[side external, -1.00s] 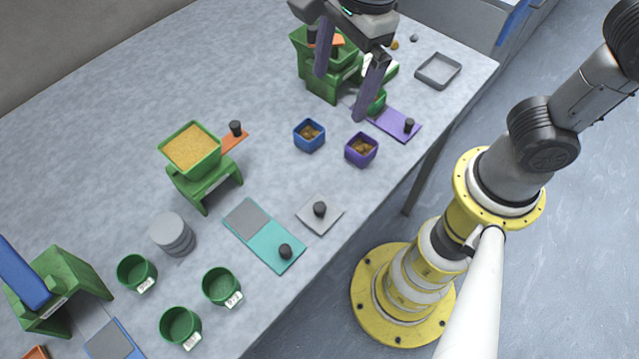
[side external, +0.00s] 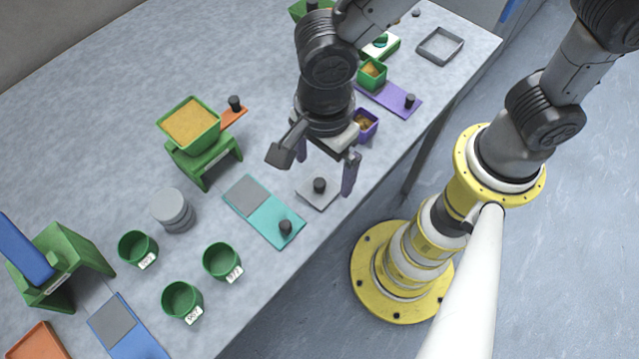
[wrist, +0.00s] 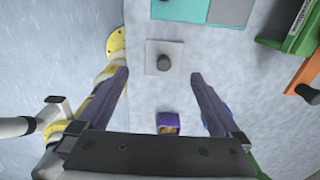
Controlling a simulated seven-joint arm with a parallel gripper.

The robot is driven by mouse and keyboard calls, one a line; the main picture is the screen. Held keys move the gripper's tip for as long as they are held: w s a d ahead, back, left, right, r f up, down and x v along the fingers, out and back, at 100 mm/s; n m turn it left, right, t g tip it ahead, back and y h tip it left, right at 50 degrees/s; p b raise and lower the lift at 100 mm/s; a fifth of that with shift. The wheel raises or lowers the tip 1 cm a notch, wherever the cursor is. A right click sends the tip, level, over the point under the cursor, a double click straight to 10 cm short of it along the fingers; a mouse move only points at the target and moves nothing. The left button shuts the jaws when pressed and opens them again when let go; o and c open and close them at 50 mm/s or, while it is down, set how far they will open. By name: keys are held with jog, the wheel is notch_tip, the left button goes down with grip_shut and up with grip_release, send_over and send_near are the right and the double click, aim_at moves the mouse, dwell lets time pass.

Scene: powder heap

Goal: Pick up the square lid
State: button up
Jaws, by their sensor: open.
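The square lid (side external: 311,196) is a flat light-grey plate with a black knob (side external: 319,185), lying on the table near its front edge. In the wrist view the lid (wrist: 154,50) sits ahead of my fingers, roughly between their lines, with its knob (wrist: 163,63) in plain sight. My gripper (side external: 324,168) is open and empty above the table, just behind and over the lid in the side view, with its fingers on either side. The open fingers also show in the wrist view (wrist: 158,74). I see no contact with the lid.
A purple cup (side external: 369,124) stands behind my gripper, partly hidden; green cups (side external: 221,261) stand at front left. A green stand (side external: 205,165) bears a powder-filled hopper. The table edge is close on the right.

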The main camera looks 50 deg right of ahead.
aim_at(319, 182)
jog(key=shift+w+a+f, duration=0.1)
jog(key=shift+w+f, duration=0.05)
jog(key=shift+f, duration=1.2)
jog(key=shift+w+f, duration=0.15)
jog(key=shift+f, duration=1.15)
jog(key=c, duration=1.3)
